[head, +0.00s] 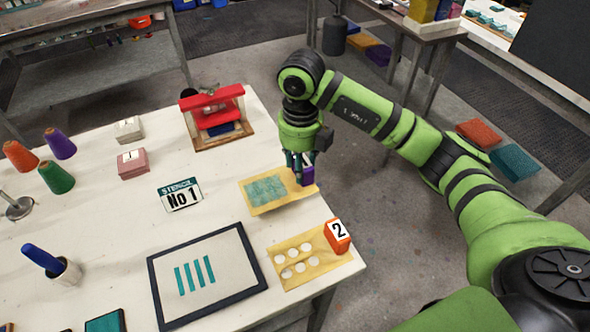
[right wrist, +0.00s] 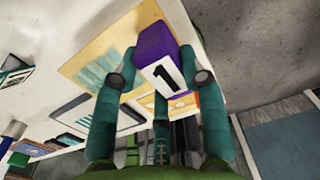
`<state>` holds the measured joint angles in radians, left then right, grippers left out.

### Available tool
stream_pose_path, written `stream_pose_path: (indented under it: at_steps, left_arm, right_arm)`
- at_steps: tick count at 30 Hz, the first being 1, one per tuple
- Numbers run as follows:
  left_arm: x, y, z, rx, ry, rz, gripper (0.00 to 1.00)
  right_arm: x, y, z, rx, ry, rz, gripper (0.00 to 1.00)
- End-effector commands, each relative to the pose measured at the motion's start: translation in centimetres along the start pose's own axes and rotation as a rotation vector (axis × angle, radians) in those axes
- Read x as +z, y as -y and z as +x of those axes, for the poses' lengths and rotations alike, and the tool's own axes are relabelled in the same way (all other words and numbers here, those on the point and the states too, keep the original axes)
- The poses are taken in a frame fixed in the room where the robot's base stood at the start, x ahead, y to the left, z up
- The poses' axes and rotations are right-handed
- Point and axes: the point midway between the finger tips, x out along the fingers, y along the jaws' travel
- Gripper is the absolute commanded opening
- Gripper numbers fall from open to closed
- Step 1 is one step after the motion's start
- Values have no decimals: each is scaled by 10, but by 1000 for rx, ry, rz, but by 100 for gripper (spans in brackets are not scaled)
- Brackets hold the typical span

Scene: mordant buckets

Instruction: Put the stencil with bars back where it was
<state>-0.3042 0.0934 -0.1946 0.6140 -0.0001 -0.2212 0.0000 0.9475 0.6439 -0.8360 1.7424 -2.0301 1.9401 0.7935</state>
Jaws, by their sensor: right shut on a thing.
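The stencil with bars is a yellow sheet (head: 268,207) with a teal-stained patch; its bars show in the right wrist view (right wrist: 92,70). A purple block marked 1 (head: 308,177) stands at its right edge and also shows in the right wrist view (right wrist: 155,43). My right gripper (head: 302,162) is shut on this block from above, one finger on each side. The sheet looks flat at the table's right edge; I cannot tell whether it touches the table. A dark-framed white panel (head: 224,257) with several teal bars lies in front. My left gripper is not in view.
A yellow stencil with round holes (head: 292,284) and an orange block marked 2 (head: 337,236) lies close in front. A sign reading Stencil No 1 (head: 180,194) lies to the left. A red press (head: 212,104) stands behind. The white table (head: 110,215) has clear room between.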

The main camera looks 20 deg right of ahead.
Motion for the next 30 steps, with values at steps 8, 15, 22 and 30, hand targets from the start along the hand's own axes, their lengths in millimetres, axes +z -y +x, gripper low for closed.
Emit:
stream_pose_path:
  at_steps: [8,15,22,30]
  left_arm:
    - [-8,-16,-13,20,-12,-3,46]
    - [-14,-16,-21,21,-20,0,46]
    - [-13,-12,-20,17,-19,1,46]
    - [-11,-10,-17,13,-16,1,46]
  right_arm:
    - [8,-5,20,-1,-6,0,4]
    - [9,-5,47,-2,-1,-1,4]
    - [9,-5,48,-2,1,-2,4]
    - [9,-5,50,-1,0,-1,65]
